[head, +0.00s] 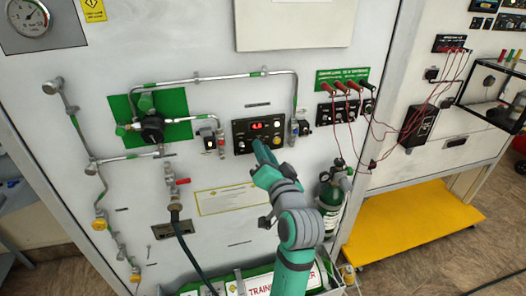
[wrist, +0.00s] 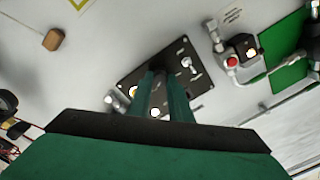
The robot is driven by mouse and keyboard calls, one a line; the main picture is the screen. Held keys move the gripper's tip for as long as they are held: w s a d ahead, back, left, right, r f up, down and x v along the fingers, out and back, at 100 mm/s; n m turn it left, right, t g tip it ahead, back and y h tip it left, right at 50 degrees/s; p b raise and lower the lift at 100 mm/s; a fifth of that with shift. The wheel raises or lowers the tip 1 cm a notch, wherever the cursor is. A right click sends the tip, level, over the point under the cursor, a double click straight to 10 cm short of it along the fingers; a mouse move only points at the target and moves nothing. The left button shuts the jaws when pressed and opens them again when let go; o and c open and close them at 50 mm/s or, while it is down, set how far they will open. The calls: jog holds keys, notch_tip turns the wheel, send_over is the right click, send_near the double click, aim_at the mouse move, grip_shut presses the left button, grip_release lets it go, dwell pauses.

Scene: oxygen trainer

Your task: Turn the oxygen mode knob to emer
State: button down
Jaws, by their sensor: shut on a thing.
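The black control panel (head: 242,141) with a red display is on the white wall, and it also shows in the wrist view (wrist: 128,81). My gripper (head: 263,150) reaches its lower part. In the wrist view my gripper's two green fingers (wrist: 165,85) are close together against the panel face, shut on a small part there, which I take to be the oxygen mode knob. The fingers hide the knob, so its pointer and setting cannot be read. A toggle switch (wrist: 187,63) is beside the fingers, apart from them.
A small black valve box (wrist: 244,46) and a red-capped fitting (wrist: 232,62) stand out from the wall near the panel. Metal pipes (head: 200,78) run above it. A green cylinder (head: 331,195) stands to the right of my arm, near red leads (head: 369,112).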

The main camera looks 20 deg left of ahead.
jog(key=shift+f, duration=0.15)
dwell(0.3)
jog(key=c, duration=1.6)
grip_release()
jog(key=v, duration=1)
jog(key=shift+s+d, duration=0.2)
jog(key=shift+s, duration=0.15)
